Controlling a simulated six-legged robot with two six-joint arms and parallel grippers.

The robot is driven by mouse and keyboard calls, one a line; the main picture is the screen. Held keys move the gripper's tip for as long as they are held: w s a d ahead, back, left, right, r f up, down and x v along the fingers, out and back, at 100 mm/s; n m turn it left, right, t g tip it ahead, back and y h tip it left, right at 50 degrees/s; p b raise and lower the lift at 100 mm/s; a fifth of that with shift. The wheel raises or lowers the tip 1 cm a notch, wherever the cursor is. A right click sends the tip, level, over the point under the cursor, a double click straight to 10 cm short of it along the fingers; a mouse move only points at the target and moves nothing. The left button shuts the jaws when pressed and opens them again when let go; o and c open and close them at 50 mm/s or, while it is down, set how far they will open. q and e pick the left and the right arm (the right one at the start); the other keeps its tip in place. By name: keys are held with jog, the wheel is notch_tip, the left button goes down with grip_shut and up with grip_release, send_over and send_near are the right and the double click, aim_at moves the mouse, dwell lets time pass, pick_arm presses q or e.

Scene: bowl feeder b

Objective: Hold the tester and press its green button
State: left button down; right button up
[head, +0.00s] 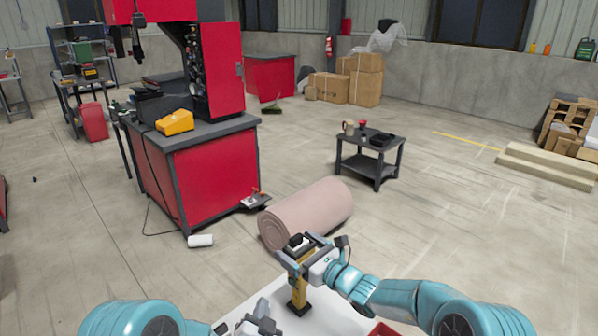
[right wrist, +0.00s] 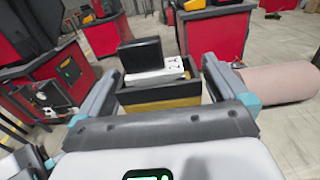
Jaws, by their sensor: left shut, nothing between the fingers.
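The tester (head: 298,292) is yellow with a black foot and a dark top. It stands upright on the white table in the head view. My right gripper (head: 305,252) is at its upper part. In the right wrist view the tester's black and yellow top (right wrist: 158,95) lies between the two fingers, one on each side; I cannot tell whether both touch it. A white piece and a black block show on that top. I cannot make out the green button. My left gripper (head: 258,318) is shut and empty, low and left of the tester, apart from it.
The white table (head: 235,308) has bare surface left of the tester. A red tray (head: 380,329) shows at the bottom edge, under my right arm. Beyond the table lie a pink roll (head: 310,212), a red workbench (head: 210,180) and a small dark table (head: 370,160).

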jog(key=v, duration=2)
jog(key=shift+b, duration=0.3)
jog(key=shift+r, duration=0.1)
